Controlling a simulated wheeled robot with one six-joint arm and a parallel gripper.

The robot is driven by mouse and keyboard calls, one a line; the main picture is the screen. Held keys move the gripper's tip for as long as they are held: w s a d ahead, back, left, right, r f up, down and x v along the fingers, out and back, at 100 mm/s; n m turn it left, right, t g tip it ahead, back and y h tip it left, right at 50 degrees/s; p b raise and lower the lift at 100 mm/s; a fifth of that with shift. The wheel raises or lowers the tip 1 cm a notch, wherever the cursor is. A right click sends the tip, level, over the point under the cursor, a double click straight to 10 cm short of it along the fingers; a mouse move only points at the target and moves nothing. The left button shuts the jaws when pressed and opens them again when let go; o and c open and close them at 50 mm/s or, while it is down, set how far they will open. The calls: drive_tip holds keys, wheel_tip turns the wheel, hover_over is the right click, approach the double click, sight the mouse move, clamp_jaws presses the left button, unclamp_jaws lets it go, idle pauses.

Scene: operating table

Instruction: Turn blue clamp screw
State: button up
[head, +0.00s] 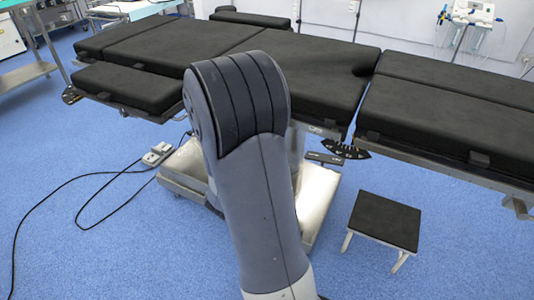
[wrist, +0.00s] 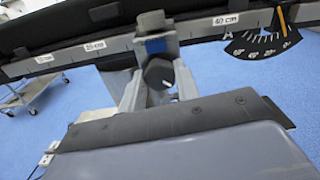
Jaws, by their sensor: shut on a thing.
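In the wrist view, the clamp screw shows as a dark, faceted knob (wrist: 158,73) with a small white mark on its lower right. A blue piece (wrist: 155,46) of the clamp sits just above it, below a grey metal block on the table's side rail (wrist: 120,42). My gripper (wrist: 160,88) has a grey finger on each side of the knob and is shut on it. The knob's rear is hidden. In the head view, my own arm hides the gripper and the clamp. The black-padded operating table (head: 315,62) stretches across that view.
A fan-shaped angle scale (wrist: 262,47) with an orange pointer hangs right of the clamp. Centimetre labels mark the rail. A black-topped step stool (head: 385,220) stands at right on the blue floor. A cable (head: 80,178) lies at left. A metal cart (wrist: 32,95) stands at far left.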

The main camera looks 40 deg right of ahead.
drive_tip(key=shift+f+m+b, duration=0.15)
drive_tip(key=shift+m+b, duration=6.15)
drive_tip(key=shift+b, duration=1.35)
drive_tip(key=o, duration=1)
drive_tip(key=shift+c, duration=0.2)
drive_tip(key=p+v, duration=0.2)
drive_tip(key=v, duration=0.9)
drive_tip(key=shift+p, duration=0.4)
